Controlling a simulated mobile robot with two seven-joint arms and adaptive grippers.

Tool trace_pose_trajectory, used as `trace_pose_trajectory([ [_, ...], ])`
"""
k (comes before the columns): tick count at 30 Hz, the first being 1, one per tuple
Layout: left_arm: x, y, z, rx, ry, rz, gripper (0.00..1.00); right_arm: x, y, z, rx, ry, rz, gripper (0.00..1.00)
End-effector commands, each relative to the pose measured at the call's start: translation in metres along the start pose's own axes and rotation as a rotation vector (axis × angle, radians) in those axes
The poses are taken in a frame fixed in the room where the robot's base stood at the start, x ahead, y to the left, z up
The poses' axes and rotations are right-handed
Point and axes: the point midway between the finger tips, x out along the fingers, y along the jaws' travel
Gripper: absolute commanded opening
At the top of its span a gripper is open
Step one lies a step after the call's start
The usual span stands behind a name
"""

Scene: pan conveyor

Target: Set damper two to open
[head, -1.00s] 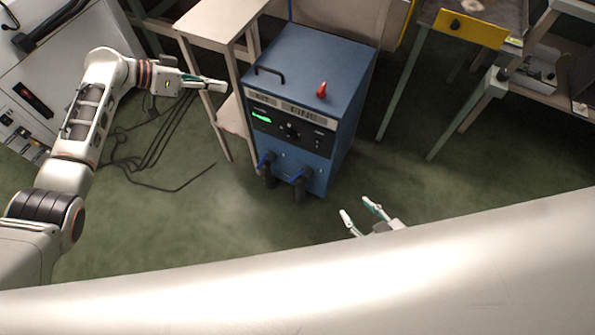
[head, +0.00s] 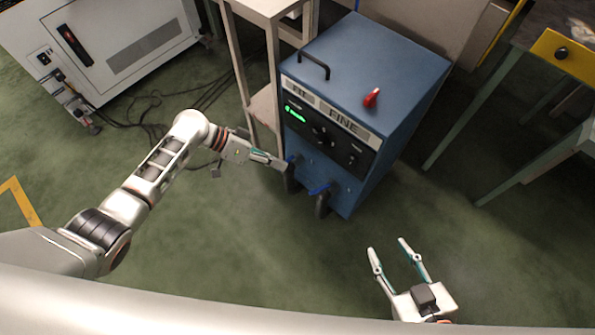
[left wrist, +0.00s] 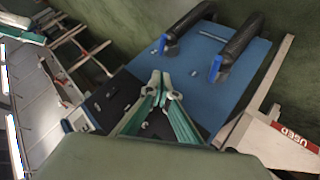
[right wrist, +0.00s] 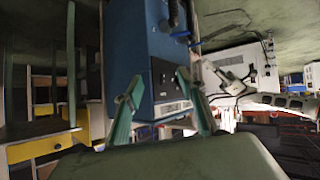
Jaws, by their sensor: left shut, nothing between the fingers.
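A blue cabinet (head: 385,75) has two dark pipe stubs low on its front, each with a blue lever. The left lever (head: 291,161) is partly hidden by my left gripper (head: 284,166); the right lever (head: 320,189) is clear. Both levers show in the left wrist view, one upper left (left wrist: 169,47) and one lower right (left wrist: 216,68). I cannot read which is damper two. My left gripper is shut and empty, its fingertips together (left wrist: 164,80) before the cabinet front; contact cannot be told. My right gripper (head: 388,246) is open and empty, low and right of the cabinet.
A red knob (head: 371,98) and a black handle (head: 314,64) are on the cabinet top. A light table (head: 262,8) stands close to its left. A grey machine (head: 110,45) with cables stands far left. Green floor (head: 250,230) is free in front.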

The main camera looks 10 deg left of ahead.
Motion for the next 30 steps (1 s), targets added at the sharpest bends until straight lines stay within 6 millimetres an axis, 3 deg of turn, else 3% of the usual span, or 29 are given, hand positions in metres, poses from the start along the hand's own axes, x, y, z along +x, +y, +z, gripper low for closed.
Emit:
trace_pose_trajectory([
  [16, 0.1, 0.001, 0.003, -0.003, -0.002, 0.005, 0.0, 0.006, -0.019, -0.009, 0.066, 0.04, -0.032, 0.4],
  [21, 0.114, 0.001, 0.019, -0.001, -0.001, 0.002, 0.0, 0.006, -0.019, -0.023, 0.086, 0.072, -0.032, 0.4],
  [30, 0.122, 0.001, 0.025, 0.005, 0.001, 0.0, 0.0, 0.009, -0.021, -0.036, 0.103, 0.099, -0.032, 0.4],
])
